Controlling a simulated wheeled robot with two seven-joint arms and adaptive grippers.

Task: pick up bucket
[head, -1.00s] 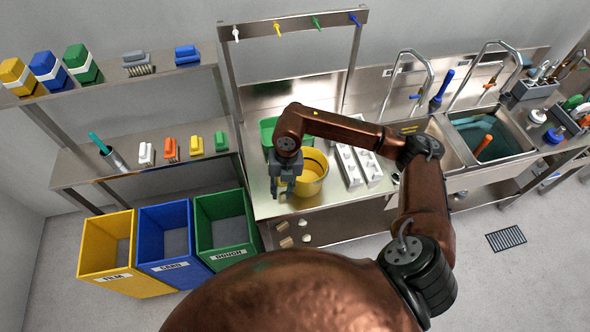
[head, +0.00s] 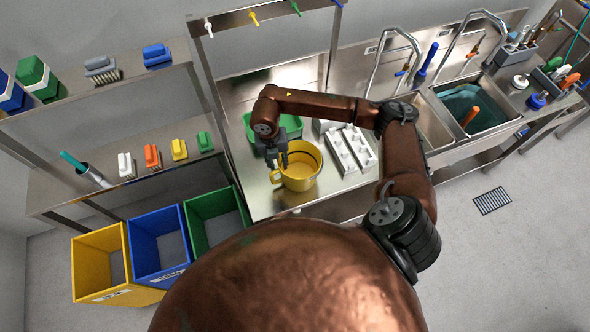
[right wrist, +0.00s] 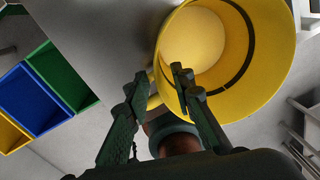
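The yellow bucket (head: 300,174) stands upright on the steel table, with its side handle toward the left. My right gripper (head: 278,162) points down at the bucket's left rim. In the right wrist view the bucket (right wrist: 272,72) fills the upper right, with a pale round area inside. There the right gripper's fingers (right wrist: 158,84) are apart. One finger overlaps the bucket's mouth and the other is outside the wall, with a yellow part, apparently the handle, between them. Contact cannot be told. My left gripper is not in view.
Yellow (head: 84,262), blue (head: 147,250) and green (head: 205,215) bins stand on the floor to the left. Sinks (head: 488,116) are at the right.

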